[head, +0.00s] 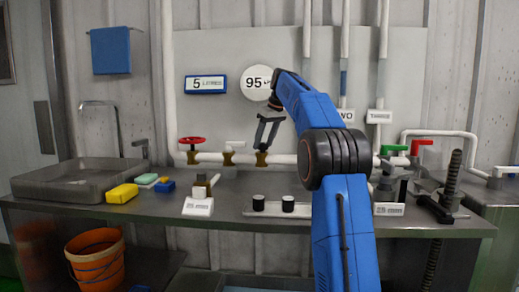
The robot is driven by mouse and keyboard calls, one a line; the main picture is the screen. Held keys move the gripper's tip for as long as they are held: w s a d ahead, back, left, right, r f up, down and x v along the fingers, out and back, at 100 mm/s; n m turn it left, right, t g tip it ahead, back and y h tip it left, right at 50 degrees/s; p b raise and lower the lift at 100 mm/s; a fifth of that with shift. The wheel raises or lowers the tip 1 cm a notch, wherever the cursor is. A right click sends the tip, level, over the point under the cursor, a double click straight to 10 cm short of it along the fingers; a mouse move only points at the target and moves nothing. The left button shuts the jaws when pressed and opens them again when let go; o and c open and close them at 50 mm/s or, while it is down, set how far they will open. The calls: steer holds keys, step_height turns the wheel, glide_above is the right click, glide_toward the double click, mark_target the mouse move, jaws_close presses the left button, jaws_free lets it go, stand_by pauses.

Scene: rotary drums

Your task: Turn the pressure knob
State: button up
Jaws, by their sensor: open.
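No label in the head view marks a pressure knob, so I cannot tell which control it is. Two black knobs (258,202) and (288,203) stand on a pale strip on the counter. A red handwheel (192,140) sits on the white horizontal pipe at the left. My gripper (266,148) is open, fingers pointing down, with nothing seen between them. In the picture its fingertips come just above a brass valve (262,158) on the pipe; I cannot tell whether they touch it. My blue arm hides part of the pipe and counter.
A round "95" dial (257,83) hangs behind my gripper. Red and green handles and a black threaded rod (449,180) stand right. An orange bucket (97,260) is below.

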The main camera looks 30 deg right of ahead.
steer(key=m+h, duration=0.1)
steer(key=m, duration=0.1)
steer(key=m+h, duration=0.1)
steer(key=m, duration=0.1)
steer(key=shift+a+m, duration=0.2)
steer(key=shift+m, duration=0.2)
steer(key=m+h, duration=0.1)
steer(key=m, duration=0.2)
steer(key=shift+a+m, duration=0.15)
steer(key=shift+m, duration=0.15)
steer(key=shift+r+m+h, duration=0.3)
steer(key=v, duration=1.5)
steer(key=shift+s+a+r+n, duration=0.5)
steer(key=shift+s+a, duration=1.4)
steer(key=shift+s, duration=0.25)
steer(key=s+a+f+n, duration=0.1)
steer(key=s+a+f, duration=0.3)
steer(key=s+f, duration=0.2)
steer(key=s+a+f+y, duration=0.1)
steer(key=s+a+f, duration=0.3)
steer(key=s, duration=0.5)
steer(key=shift+s+a+f+n, duration=0.3)
steer(key=shift+a+f+n, duration=0.1)
steer(key=shift+f, duration=0.75)
